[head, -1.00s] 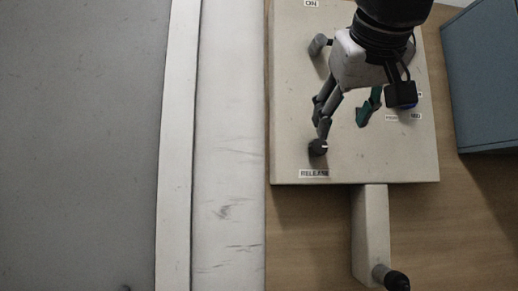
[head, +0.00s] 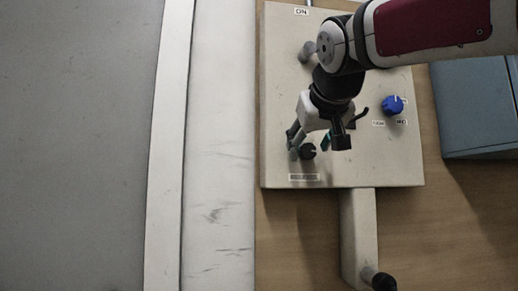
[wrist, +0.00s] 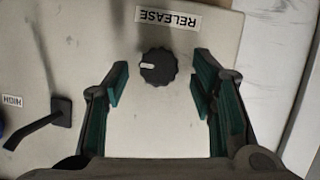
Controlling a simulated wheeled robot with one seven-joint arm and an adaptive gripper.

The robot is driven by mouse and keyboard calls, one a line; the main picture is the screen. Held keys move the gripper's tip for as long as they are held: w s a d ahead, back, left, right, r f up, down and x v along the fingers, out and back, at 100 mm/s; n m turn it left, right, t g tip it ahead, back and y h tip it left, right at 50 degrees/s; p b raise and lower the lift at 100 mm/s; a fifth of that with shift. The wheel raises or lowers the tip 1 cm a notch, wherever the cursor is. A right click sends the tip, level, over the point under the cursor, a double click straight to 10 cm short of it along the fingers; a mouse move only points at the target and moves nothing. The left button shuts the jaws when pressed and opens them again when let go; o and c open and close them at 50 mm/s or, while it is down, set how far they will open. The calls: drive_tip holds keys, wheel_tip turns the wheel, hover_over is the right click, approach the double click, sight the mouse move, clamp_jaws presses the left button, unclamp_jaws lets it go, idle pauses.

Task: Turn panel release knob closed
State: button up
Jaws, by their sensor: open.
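The release knob (head: 308,151) is a small black knob near the lower left of the beige panel (head: 370,170). In the wrist view the knob (wrist: 158,67) has a white pointer mark aimed to the left, and the RELEASE label (wrist: 167,18) is above it. My gripper (head: 303,148) is beside the knob in the head view. In the wrist view my gripper (wrist: 158,88) is open, with a teal-padded finger on each side of and short of the knob. A gap shows between each finger and the knob.
A blue knob (head: 393,105) is on the panel's right side. A black lever (wrist: 50,122) sits left of my fingers in the wrist view. A crank handle (head: 379,280) stands below the panel, and a blue box (head: 475,110) is at the right.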

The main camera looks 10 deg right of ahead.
drive_tip(key=shift+w+d+f, duration=0.1)
drive_tip(key=shift+w+f, duration=0.15)
drive_tip(key=shift+w, duration=0.3)
drive_tip(key=c, duration=1.1)
drive_tip(key=shift+c, duration=0.2)
